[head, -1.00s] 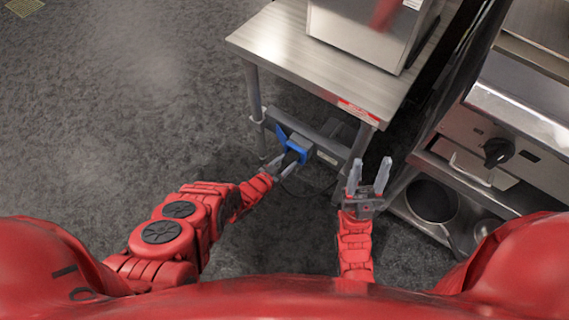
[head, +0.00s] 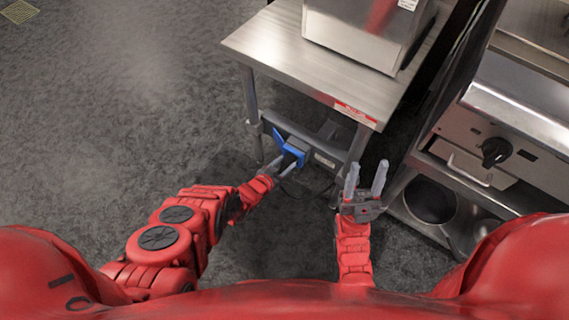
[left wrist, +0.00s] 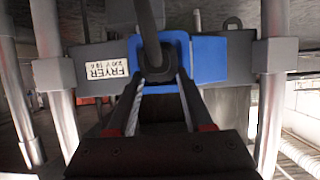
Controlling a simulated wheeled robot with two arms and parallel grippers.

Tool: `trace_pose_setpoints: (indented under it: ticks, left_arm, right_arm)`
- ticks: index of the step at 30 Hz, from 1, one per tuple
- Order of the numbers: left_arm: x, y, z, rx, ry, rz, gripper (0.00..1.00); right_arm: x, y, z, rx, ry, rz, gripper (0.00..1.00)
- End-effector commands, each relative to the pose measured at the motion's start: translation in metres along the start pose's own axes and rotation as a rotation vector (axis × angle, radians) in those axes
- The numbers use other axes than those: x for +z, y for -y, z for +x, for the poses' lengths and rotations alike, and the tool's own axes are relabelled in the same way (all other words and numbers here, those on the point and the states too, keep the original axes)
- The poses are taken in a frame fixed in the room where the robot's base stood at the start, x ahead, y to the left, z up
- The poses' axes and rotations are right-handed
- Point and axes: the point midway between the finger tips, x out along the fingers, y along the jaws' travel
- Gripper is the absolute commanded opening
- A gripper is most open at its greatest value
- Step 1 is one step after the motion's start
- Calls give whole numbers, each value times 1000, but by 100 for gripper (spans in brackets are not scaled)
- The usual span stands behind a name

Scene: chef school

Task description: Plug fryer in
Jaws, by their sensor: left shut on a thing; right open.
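The blue socket (head: 279,141) is on the grey rail under the steel table. In the left wrist view the blue socket (left wrist: 209,60) has a white label (left wrist: 107,68) reading FRYER beside it. My left gripper (head: 278,168) is shut on the dark plug (head: 294,149), which is up against the socket's face. The plug's thick cable (left wrist: 149,35) crosses in front of the blue socket in the left wrist view. The fingers and cable hide the contacts, so I cannot tell how deep the plug sits. My right gripper (head: 365,180) is open and empty, right of the plug.
The steel table (head: 262,43) carries a boxy steel appliance (head: 350,35). Its legs (head: 251,108) stand around the socket rail. A cooking unit with a black knob (head: 496,151) and a shelf of pans (head: 430,200) is at the right.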

Motion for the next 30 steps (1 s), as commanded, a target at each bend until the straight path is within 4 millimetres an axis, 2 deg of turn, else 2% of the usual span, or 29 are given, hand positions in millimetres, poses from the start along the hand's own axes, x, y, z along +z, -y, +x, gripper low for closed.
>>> trace_pose_setpoints:
  ticks: [22,30]
  left_arm:
    - [9,0,-26,0,0,0,0]
    - [11,0,-28,0,-1,1,0]
  right_arm:
    - [-3,-1,16,0,0,0,50]
    - [-3,-1,16,0,0,0,50]
